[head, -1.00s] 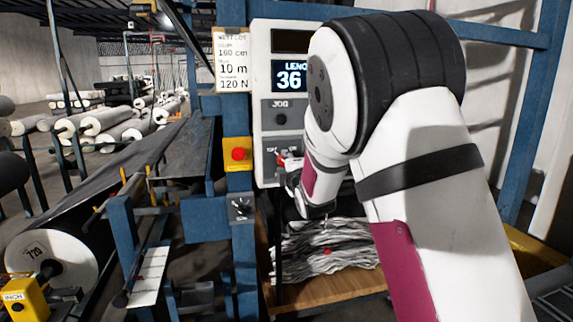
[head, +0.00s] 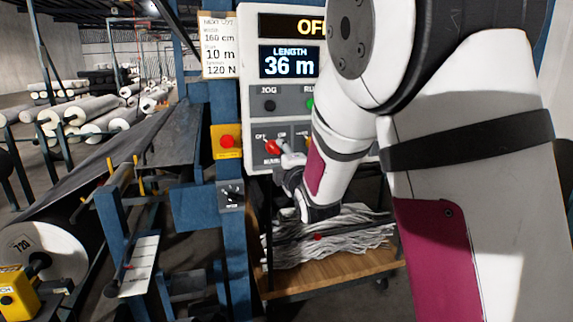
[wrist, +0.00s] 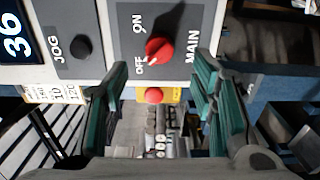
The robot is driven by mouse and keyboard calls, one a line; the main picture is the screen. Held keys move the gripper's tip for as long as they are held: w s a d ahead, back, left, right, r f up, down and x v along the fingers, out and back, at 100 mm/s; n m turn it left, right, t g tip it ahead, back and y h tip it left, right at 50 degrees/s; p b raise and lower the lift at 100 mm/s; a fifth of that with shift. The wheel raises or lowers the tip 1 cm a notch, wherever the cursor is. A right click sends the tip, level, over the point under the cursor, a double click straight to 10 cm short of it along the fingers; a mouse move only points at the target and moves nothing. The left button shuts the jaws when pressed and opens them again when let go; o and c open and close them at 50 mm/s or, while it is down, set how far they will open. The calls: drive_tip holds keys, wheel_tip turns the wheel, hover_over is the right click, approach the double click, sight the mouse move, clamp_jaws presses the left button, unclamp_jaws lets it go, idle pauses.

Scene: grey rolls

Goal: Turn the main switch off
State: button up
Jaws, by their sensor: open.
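The main switch is a red rotary knob (wrist: 159,48) on a grey plate marked ON, OFF and MAIN in the wrist view. In the head view the red knob (head: 272,148) shows at the panel's lower left, beside the OFF label. In the head view my gripper (head: 287,161) is close to the knob, partly hidden by my wrist. The upper display (head: 310,26) shows amber letters beginning "OF", the rest hidden by my arm.
A red button on a yellow box (head: 227,141) sits just left of the panel. A JOG button (head: 269,105) is above the switch, with a green button (head: 310,103) beside it. A wooden cart (head: 330,273) with grey scraps stands below.

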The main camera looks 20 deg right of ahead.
drive_tip(key=s, duration=0.5)
drive_tip(key=s+f+m+g+p, duration=0.1)
drive_tip(key=s+m+g, duration=0.6)
drive_tip(key=s, duration=1.3)
drive_tip(key=s+m+g+p, duration=0.2)
drive_tip(key=s+m+g, duration=0.4)
drive_tip(key=s+m, duration=0.5)
drive_tip(key=s, duration=0.9)
drive_tip(key=shift+s+f+g, duration=0.3)
drive_tip(key=shift+f+g, duration=0.1)
drive_tip(key=shift+d, duration=0.1)
